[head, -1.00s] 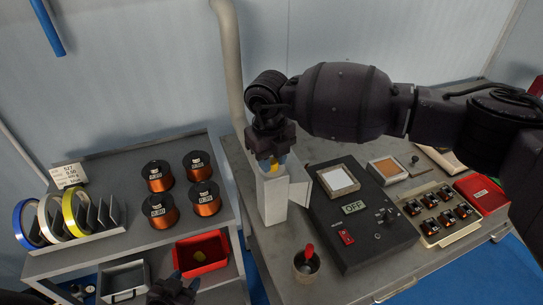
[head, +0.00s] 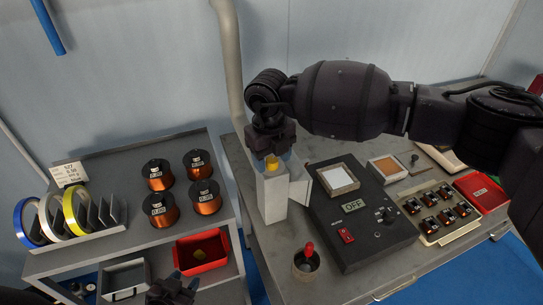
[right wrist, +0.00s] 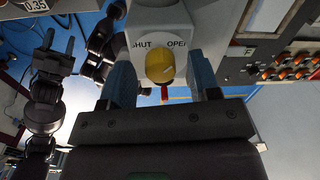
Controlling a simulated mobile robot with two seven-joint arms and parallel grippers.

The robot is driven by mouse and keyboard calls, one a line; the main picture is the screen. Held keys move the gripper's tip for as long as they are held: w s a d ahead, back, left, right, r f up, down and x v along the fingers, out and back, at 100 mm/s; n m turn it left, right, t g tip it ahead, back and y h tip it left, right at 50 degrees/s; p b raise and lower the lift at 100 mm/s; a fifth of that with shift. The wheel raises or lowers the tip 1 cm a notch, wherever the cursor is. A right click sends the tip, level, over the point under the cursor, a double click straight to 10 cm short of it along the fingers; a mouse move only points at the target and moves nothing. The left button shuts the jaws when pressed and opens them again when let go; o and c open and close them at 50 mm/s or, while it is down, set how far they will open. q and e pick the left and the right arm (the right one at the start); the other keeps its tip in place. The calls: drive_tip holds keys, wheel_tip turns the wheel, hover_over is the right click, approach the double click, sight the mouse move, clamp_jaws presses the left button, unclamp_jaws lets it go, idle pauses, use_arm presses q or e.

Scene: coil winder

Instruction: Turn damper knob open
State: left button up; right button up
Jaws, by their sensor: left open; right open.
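The yellow damper knob (right wrist: 160,67) sits on a pale grey housing with SHUT and OPEN printed above it. A light line marks the knob's face. In the head view this gripper (head: 273,156) reaches down over the box's top. My left gripper (head: 174,287) is open and empty at the bottom edge, away from the knob.
A black control unit (head: 365,233) reading OFF stands right of the box. A metal cup (head: 306,264) with a red-handled tool is in front. Copper spools (head: 160,210) stand on the left cart, above a red bin (head: 202,265). A grey pipe (head: 231,70) rises behind.

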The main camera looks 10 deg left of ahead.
sight(269, 161)
drive_tip(key=shift+r, duration=0.1)
wheel_tip(269, 161, up, 11)
drive_tip(key=shift+s+a+f, duration=0.15)
drive_tip(key=shift+s+f, duration=0.05)
idle(0.5)
